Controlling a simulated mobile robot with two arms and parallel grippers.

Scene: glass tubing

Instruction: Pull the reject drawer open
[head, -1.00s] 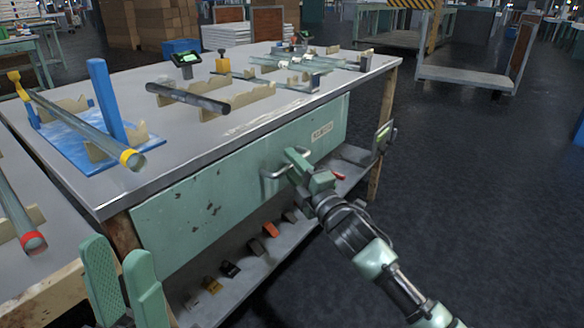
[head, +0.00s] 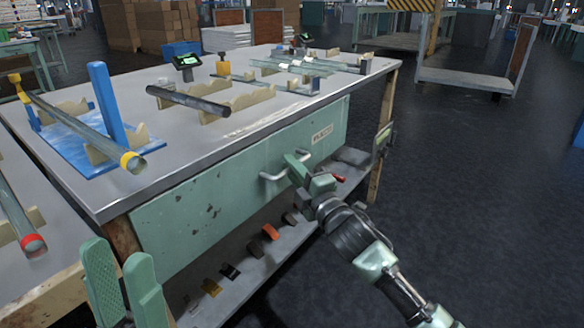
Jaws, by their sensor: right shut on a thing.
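The reject drawer (head: 225,187) is the wide, scuffed green front under the metal bench top, with a small label near its right end. It looks closed or nearly so. A grey bar handle (head: 270,178) sticks out from it, right of the middle. My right gripper (head: 294,166) is shut on the right part of this handle, and its fingers hide some of the bar. My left gripper (head: 117,252) is at the lower left, open and empty, apart from the drawer.
The bench top (head: 200,135) holds glass tubes on wooden rests and a blue stand (head: 105,102). Below the drawer a shelf (head: 245,280) carries several small items. A bench leg (head: 381,165) stands right of the drawer. The dark floor (head: 470,200) at the right is clear.

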